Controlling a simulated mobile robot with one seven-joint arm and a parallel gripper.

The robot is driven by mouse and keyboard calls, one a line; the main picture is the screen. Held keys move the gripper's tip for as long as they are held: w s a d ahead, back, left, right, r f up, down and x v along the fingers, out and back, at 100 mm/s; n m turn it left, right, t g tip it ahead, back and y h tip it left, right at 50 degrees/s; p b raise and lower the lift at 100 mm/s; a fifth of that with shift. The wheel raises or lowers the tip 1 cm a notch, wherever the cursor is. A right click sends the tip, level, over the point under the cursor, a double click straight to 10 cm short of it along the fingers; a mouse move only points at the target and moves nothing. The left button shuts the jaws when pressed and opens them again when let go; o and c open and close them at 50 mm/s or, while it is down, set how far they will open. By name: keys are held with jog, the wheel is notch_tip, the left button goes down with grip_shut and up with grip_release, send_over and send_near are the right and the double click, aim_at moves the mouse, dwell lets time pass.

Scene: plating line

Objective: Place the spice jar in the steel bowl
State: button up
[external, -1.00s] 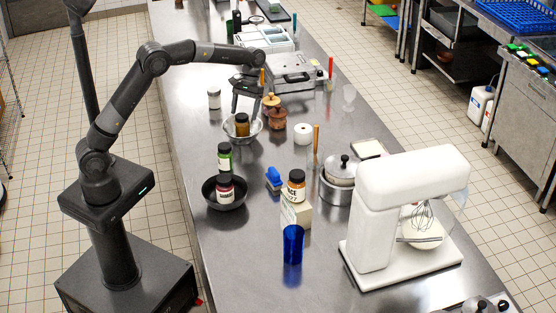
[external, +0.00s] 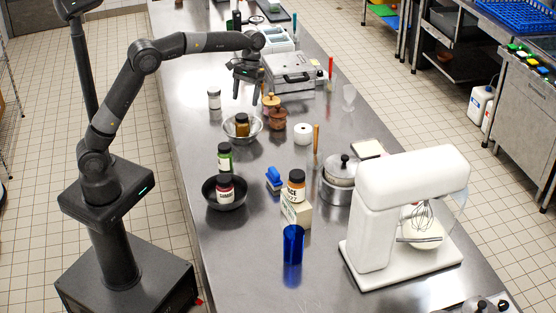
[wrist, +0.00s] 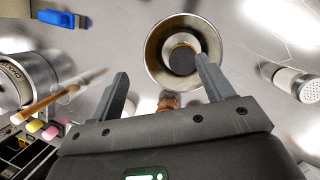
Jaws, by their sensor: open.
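A brown spice jar (external: 242,122) with a dark lid stands inside the steel bowl (external: 256,136) on the counter. In the wrist view the dark round lid (wrist: 182,61) shows inside the bowl (wrist: 151,60), with its lower part hidden by the lid. My gripper (external: 246,96) is open and empty, above and beyond the bowl in the external view. Its fingers are apart from the jar. In the wrist view the right fingertip of my gripper (wrist: 162,72) overlaps the bowl's edge.
A white-topped shaker (external: 214,99) stands left of the bowl and wooden mills (external: 277,120) stand to its right. A green jar (external: 225,158), a dark pan (external: 212,203) holding another jar, and a box (external: 303,211) under an orange jar stand nearer. A white mixer (external: 400,180) is at right.

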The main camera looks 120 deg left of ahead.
jog(key=d+r+m+t+y, duration=0.15)
jog(key=d+r+m, duration=0.25)
jog(key=d, duration=0.9)
jog(key=d+r+m+y, duration=0.2)
jog(key=d+r+m, duration=0.2)
jog(key=d, duration=1)
jog(key=s+d+f+m+t, duration=0.2)
jog(key=s+d+f+m, duration=0.1)
jog(key=s+d, duration=0.4)
jog(key=s+d+f+m+t, duration=0.2)
jog(key=s+d+m, duration=0.3)
jog(key=d, duration=0.7)
jog(key=shift+s+f+m, duration=0.3)
jog(key=shift+s+f, duration=0.55)
jog(key=shift+s, duration=0.1)
